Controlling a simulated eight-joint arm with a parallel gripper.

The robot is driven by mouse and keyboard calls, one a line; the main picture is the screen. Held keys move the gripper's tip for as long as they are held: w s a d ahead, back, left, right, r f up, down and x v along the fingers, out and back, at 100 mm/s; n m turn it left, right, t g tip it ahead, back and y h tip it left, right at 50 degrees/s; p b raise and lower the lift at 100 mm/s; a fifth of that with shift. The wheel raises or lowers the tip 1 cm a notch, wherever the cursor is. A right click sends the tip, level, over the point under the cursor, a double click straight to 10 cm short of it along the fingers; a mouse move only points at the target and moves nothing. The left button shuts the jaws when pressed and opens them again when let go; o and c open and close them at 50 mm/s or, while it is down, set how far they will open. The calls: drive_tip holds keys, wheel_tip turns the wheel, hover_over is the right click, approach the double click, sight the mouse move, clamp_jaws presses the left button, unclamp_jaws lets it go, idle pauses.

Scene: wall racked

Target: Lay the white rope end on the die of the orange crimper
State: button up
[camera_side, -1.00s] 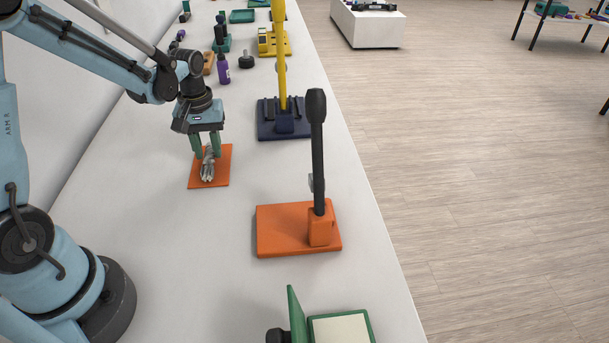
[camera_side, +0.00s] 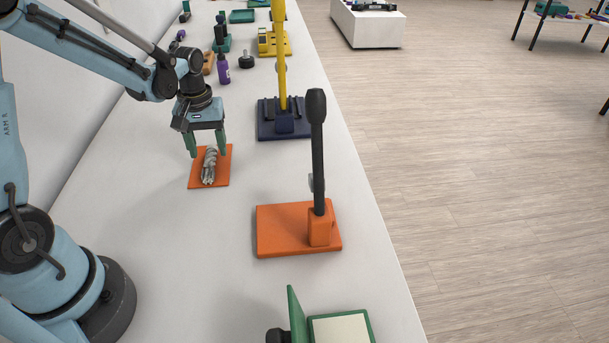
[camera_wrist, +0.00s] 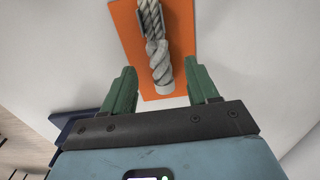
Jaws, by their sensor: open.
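The white rope end (camera_side: 209,170), a grey-white twisted piece, lies on a flat orange mat (camera_side: 194,182). In the wrist view the rope (camera_wrist: 158,56) points toward my gripper, with a grey piece around its far part. My gripper (camera_side: 207,153) is open and empty, its green fingers spread on either side of the rope, apart from it. In the wrist view the open gripper (camera_wrist: 162,88) has its fingers just short of the rope's near end. The orange crimper (camera_side: 280,232) stands nearer the side camera, with an upright black lever. I cannot make out its die.
A dark blue base with a yellow lever (camera_side: 283,122) stands behind the orange crimper. A green-framed item (camera_side: 340,328) is at the front edge. A purple bottle (camera_side: 223,70) and black knob (camera_side: 246,61) are farther back. The white table is clear between mat and crimper.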

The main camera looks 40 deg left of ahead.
sight(209, 155)
wheel_tip(209, 155, up, 10)
drive_tip(key=s+d+r+m+t, duration=0.1)
drive_tip(key=s+d+m+t, duration=0.6)
drive_tip(key=d, duration=0.5)
drive_tip(key=shift+m, duration=1)
drive_tip(key=shift+o, duration=0.5)
drive_tip(key=shift+s, duration=0.1)
